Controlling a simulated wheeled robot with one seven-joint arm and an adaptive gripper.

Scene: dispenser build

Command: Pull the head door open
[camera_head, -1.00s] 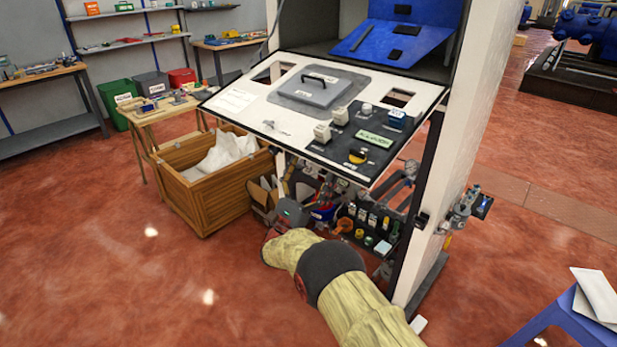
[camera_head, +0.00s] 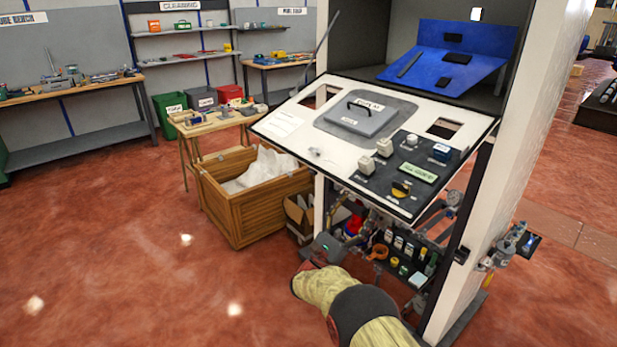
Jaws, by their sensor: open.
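The dispenser's white head panel (camera_head: 285,123) slopes outward from the cabinet front, with a dark edge. It carries a grey plate with a black handle (camera_head: 372,107), two square cut-outs and a black section with several white and blue knobs. I cannot tell for certain which part is the head door. My gripper (camera_head: 325,246) is low in front of the cabinet, below the panel's lower edge and apart from it. It is open, with no object seen in it; its fingers are small and hard to make out against the clutter behind.
A blue sloped board (camera_head: 440,62) sits inside the cabinet's upper bay. Under the panel is a shelf of small parts (camera_head: 405,262). A wooden crate (camera_head: 245,205) with white sheeting stands to the left, by a small table (camera_head: 205,128). The floor at left is clear.

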